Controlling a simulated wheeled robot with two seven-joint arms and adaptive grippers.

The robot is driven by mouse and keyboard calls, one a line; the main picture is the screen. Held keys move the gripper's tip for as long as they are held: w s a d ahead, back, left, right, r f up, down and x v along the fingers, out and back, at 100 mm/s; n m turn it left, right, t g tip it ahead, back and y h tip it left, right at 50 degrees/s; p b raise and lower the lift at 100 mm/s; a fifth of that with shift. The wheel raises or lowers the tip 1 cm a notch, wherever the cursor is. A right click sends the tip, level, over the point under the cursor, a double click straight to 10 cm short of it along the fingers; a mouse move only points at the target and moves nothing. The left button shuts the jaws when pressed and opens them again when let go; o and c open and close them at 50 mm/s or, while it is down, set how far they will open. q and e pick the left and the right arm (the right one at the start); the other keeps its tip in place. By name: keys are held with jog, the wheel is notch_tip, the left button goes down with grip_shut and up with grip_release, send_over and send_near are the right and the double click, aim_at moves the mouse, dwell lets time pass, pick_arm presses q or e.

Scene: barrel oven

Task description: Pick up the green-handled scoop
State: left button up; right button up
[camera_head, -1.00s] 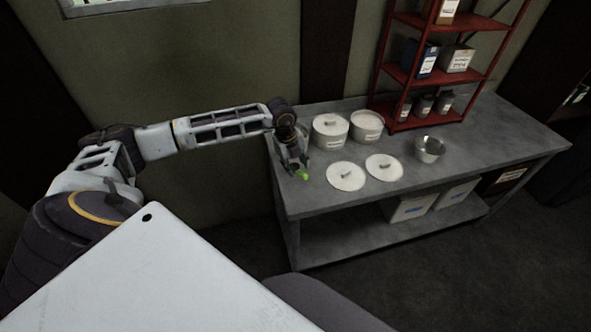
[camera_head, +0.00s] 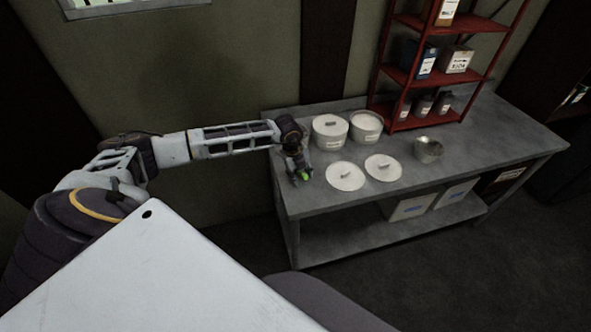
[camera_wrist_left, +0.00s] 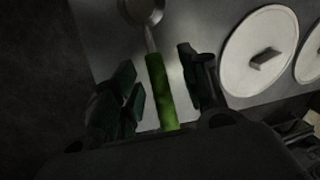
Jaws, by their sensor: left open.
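The green-handled scoop (camera_wrist_left: 160,92) lies on the grey table (camera_wrist_left: 98,40), its green handle between the two fingers of my left gripper (camera_wrist_left: 160,85) in the left wrist view. Its metal bowl (camera_wrist_left: 143,10) is at the top edge of that view, partly cut off. The left gripper is open, with a gap on both sides of the handle. In the head view, the left gripper (camera_head: 300,177) is low at the table's left end, and a bit of the green handle (camera_head: 305,175) shows beside its fingertips. The rest of the scoop is hidden there. My right gripper is not in view.
Two white lidded-style pots (camera_head: 330,132) and (camera_head: 366,126) stand behind the gripper. Two round white lids (camera_head: 346,176) and (camera_head: 383,167) lie to its right. A metal bowl (camera_head: 428,150) and a red shelf (camera_head: 407,75) are farther right.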

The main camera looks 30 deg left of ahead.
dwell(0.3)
pick_arm(q)
jog(key=c, duration=0.9)
grip_shut()
jog(key=shift+r, duration=0.1)
jog(key=v, duration=0.3)
jog(key=w+b+v, duration=0.1)
jog(key=v, duration=0.2)
jog(key=d+v, duration=0.1)
jog(key=v, duration=0.2)
jog(key=shift+w+r+b, duration=0.25)
jog(key=shift+w+b, duration=0.1)
jog(key=shift+w, duration=0.05)
jog(key=shift+r, duration=0.3)
